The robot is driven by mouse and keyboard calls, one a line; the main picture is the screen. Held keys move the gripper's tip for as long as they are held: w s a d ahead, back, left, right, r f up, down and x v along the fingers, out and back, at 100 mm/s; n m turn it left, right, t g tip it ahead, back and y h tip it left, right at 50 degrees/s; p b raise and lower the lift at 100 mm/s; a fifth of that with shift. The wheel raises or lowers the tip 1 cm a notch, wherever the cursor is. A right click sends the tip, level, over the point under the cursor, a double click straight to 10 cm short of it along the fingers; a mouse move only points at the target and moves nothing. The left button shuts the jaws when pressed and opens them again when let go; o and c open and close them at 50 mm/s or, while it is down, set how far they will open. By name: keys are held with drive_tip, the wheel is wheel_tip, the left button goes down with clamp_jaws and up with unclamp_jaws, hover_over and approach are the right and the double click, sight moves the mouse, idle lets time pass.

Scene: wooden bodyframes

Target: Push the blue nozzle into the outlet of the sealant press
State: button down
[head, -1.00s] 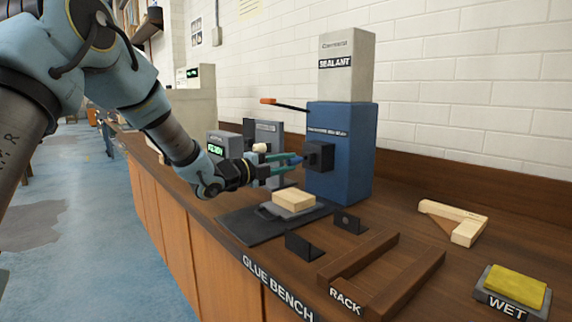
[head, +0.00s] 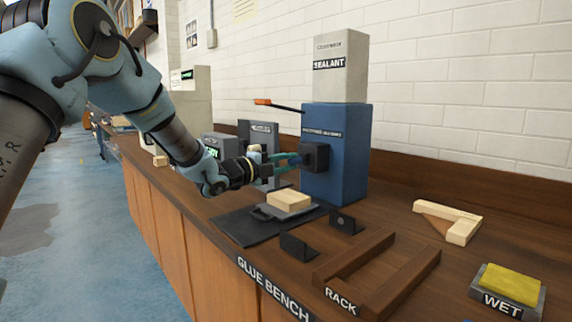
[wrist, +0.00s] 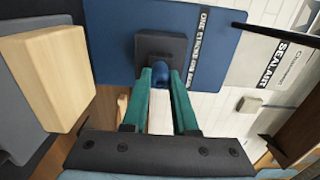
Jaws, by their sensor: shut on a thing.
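The sealant press (head: 336,150) is a blue box with a grey top labelled SEALANT, standing at the back of the bench. Its outlet is a dark square block (head: 316,157) on the side facing my gripper. My gripper (head: 292,160) is level with the outlet, its teal fingers pointing at it. In the wrist view the fingers (wrist: 160,85) are shut on the blue nozzle (wrist: 163,70), which sits between their tips against the dark outlet block (wrist: 160,47). The nozzle's front end is hidden, so I cannot tell how deep it is in.
A wooden block (head: 289,200) lies on a grey plate over a dark mat below my gripper. Small black brackets (head: 298,246) and the wooden rack (head: 395,268) stand in front. A yellow sponge tray (head: 508,287) is at right. An orange-tipped lever (head: 263,102) sticks out from the press.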

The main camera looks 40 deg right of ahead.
drive_tip(key=shift+d, duration=0.15)
drive_tip(key=c, duration=0.6)
unclamp_jaws()
drive_tip(key=a+b, duration=0.2)
drive_tip(key=a, duration=0.8)
drive_tip(key=shift+w+a+b, duration=0.25)
drive_tip(key=shift+a+b, duration=0.1)
drive_tip(key=shift+a, duration=0.05)
